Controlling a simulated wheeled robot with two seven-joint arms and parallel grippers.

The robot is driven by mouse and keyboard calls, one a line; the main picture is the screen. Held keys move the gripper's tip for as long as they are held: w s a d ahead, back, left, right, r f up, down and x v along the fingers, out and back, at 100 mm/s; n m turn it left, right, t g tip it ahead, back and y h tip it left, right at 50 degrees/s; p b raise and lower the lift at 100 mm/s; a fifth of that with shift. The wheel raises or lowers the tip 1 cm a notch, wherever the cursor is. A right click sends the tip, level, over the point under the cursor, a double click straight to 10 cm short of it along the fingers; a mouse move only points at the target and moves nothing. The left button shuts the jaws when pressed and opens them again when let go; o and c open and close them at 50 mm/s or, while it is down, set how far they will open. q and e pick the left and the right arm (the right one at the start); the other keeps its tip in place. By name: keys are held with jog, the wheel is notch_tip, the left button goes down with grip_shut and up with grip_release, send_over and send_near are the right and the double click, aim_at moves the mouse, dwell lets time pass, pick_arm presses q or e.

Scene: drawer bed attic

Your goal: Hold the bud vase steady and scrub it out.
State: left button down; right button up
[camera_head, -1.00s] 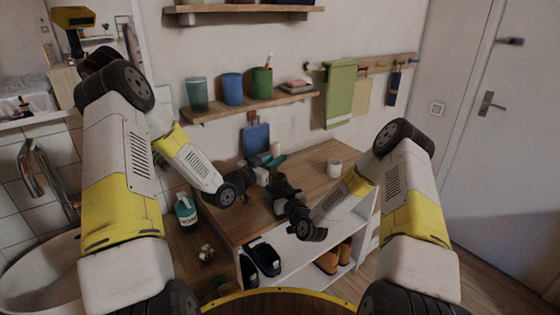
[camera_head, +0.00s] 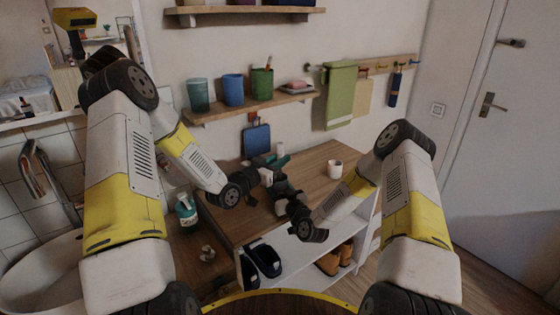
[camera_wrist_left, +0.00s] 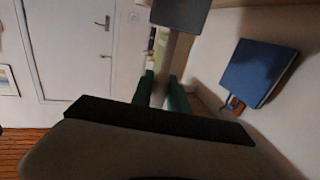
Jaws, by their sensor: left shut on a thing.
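My right gripper (camera_head: 284,188) is close beside the left one, nearer to me. Its dark fingers overlap the background, so I cannot tell whether they hold anything. No scrubbing brush shows clearly.
The wooden bench top (camera_head: 315,158) carries a white cup (camera_head: 335,169) at the right. A soap bottle (camera_head: 186,211) stands at the left beside the basin (camera_head: 45,272). A blue board (camera_head: 256,139) hangs on the wall. A shelf (camera_head: 230,110) with cups is above.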

pick_arm(q)
jog(key=shift+r, duration=5.7)
pick_arm(e)
jog(key=o, duration=1.5)
jog(key=shift+o, duration=0.2)
jog(key=shift+s, duration=0.1)
